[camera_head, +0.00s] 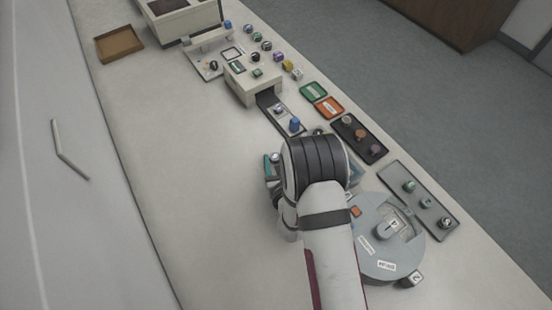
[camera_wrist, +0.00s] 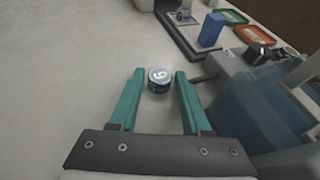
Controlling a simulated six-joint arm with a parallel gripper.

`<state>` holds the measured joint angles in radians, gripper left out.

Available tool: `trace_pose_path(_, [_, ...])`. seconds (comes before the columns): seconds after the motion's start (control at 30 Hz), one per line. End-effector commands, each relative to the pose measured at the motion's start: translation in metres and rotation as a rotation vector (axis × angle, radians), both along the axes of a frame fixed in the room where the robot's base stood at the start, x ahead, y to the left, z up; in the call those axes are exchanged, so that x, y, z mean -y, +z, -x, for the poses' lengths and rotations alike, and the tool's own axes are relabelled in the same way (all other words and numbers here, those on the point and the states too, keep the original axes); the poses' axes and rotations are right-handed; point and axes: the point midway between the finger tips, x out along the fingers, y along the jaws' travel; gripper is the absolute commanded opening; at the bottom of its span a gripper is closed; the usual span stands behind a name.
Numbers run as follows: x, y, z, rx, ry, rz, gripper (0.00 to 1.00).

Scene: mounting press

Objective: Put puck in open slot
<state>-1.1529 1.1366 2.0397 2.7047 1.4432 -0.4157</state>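A small dark round puck (camera_wrist: 159,80) with a light marked top is on the pale bench in the wrist view. My gripper (camera_wrist: 159,74) has two teal fingers, set apart on either side of the puck near their tips. A thin gap shows on each side, so the puck does not look clamped. In the head view my arm covers most of my gripper; a teal finger (camera_head: 268,168) shows left of the wrist.
A blue block (camera_wrist: 210,30) stands on a dark-edged strip beyond the puck. A bluish see-through body (camera_wrist: 245,105) is close right of my gripper. Orange (camera_head: 329,107) and green (camera_head: 313,92) trays line the far edge. Bench to the left is clear.

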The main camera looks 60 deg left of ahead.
Motion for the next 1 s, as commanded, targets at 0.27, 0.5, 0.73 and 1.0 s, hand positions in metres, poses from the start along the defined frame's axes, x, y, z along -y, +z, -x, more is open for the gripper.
trace_pose_path(0.27, [0.000,0.000,0.000,0.000,0.000,0.000,0.65])
trace_pose_path(0.5, [0.012,0.009,0.005,-0.002,0.000,0.001,0.65])
trace_pose_path(0.73, [0.061,0.030,0.026,-0.002,0.000,0.002,0.65])
trace_pose_path(1.0, [0.099,0.047,0.041,0.000,0.000,0.001,0.65])
